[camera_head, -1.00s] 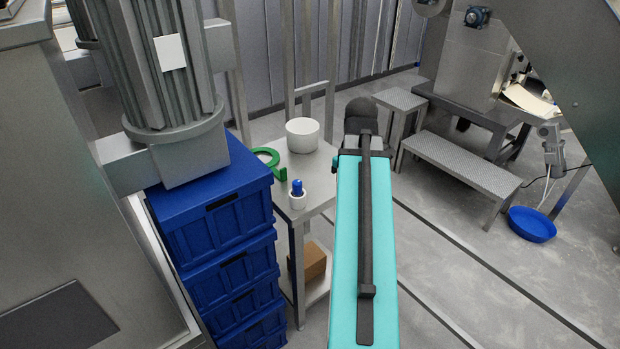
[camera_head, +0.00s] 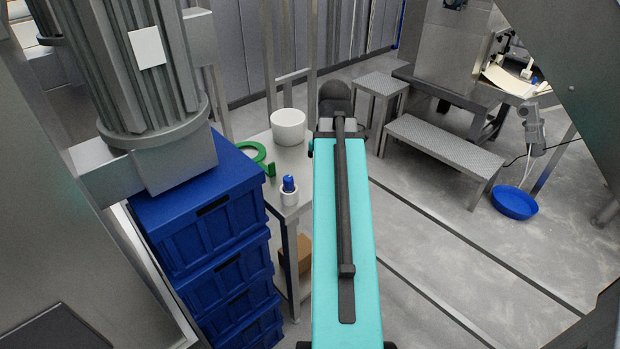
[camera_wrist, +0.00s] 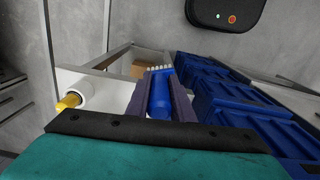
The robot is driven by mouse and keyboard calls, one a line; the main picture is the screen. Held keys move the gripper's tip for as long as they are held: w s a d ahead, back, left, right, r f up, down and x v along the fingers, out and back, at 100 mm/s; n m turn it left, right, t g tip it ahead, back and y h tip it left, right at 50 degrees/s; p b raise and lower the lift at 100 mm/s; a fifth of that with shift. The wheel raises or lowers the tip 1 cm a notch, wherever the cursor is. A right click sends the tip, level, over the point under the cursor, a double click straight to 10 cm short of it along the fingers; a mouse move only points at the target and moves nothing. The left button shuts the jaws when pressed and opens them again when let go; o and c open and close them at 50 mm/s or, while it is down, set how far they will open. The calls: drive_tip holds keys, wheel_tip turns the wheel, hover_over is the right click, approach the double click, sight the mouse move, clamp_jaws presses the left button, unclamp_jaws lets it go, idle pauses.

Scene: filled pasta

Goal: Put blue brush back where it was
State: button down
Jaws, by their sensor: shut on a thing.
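The blue brush (camera_wrist: 159,104) is between the two dark fingers of my gripper (camera_wrist: 160,84) in the wrist view. My gripper is shut on its blue handle. The brush's pale bristles (camera_wrist: 160,68) stick out past the fingertips. In the head view my turquoise arm covers the view ahead, and I cannot make out my gripper or the held brush.
Stacked blue crates (camera_head: 205,235) stand left of the table; crates also show at right in the wrist view (camera_wrist: 245,110). A white tub (camera_head: 288,127) and green ring (camera_head: 250,152) are on the table. A step bench (camera_head: 440,145) and blue bowl (camera_head: 514,203) stand right. Floor between is open.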

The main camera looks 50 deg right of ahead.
drive_tip(key=w+d+f+p, duration=0.1)
drive_tip(key=w+d+p, duration=0.2)
drive_tip(key=w+d, duration=0.4)
drive_tip(key=shift+w+f+p, duration=0.2)
drive_tip(key=shift+w+p, duration=0.2)
drive_tip(key=shift+w, duration=2.55)
drive_tip(key=shift+w+d+f+p, duration=0.15)
drive_tip(key=shift+w+f+p, duration=0.25)
drive_tip(key=shift+f, duration=0.5)
drive_tip(key=shift+w+d+f+p, duration=0.15)
drive_tip(key=shift+f+p, duration=0.45)
drive_tip(key=shift+f, duration=0.3)
drive_tip(key=shift+f, duration=0.2)
drive_tip(key=c, duration=1.6)
unclamp_jaws()
drive_tip(key=shift+o, duration=0.2)
